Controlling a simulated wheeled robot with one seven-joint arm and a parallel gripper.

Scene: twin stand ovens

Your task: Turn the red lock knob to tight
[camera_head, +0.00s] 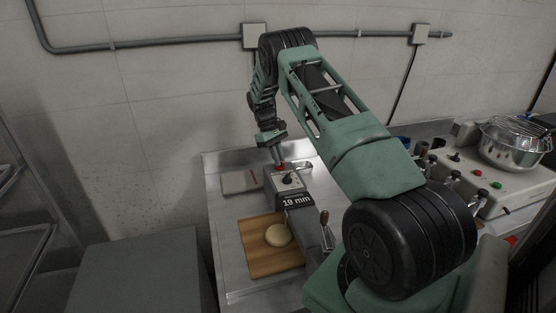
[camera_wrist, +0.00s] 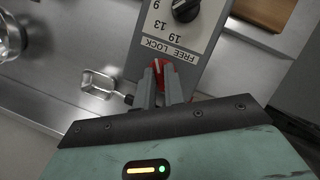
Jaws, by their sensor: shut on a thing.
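A black dial (camera_wrist: 186,9) with the numbers 9, 13 and 19 is on the same panel. The grey machine (camera_head: 296,187) carries a "19 mm" label.
A wooden board (camera_head: 262,262) with a pale round of dough (camera_head: 278,235) lies in front of the machine. A flat grey-white item (camera_head: 241,180) lies to its left. A steel bowl (camera_head: 510,142) and a knobbed control panel (camera_head: 478,170) are at right.

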